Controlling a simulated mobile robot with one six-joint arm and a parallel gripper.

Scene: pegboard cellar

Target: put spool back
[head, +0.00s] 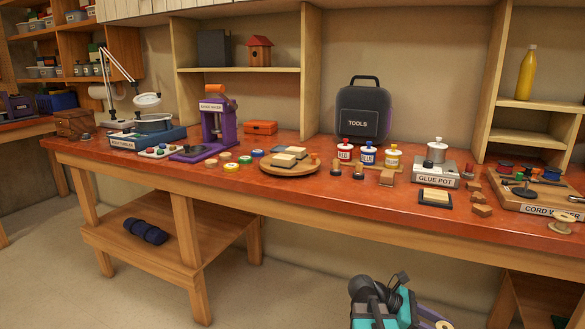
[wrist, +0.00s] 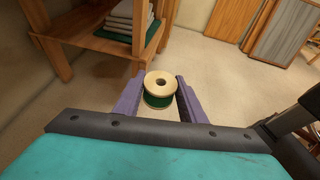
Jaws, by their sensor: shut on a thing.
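My gripper (wrist: 159,79) has purple fingers, and they are shut on a spool (wrist: 158,101) with pale wooden ends and dark green thread. The wrist view shows the spool above the floor. In the head view my gripper (head: 432,314) is low at the bottom edge, in front of and below the bench, with the spool's pale end (head: 444,325) partly cut off. On the bench at far right, a wooden board labelled as a cord winder (head: 520,196) carries several coloured spools (head: 506,168). A pale spool-shaped piece (head: 562,223) stands near its front corner.
The red-topped bench (head: 330,187) is crowded: a glue pot stand (head: 435,176), paint jars (head: 368,155), a round wooden board (head: 272,167) and loose wooden blocks (head: 482,210). Shelf uprights stand behind. The floor (head: 270,295) in front is clear.

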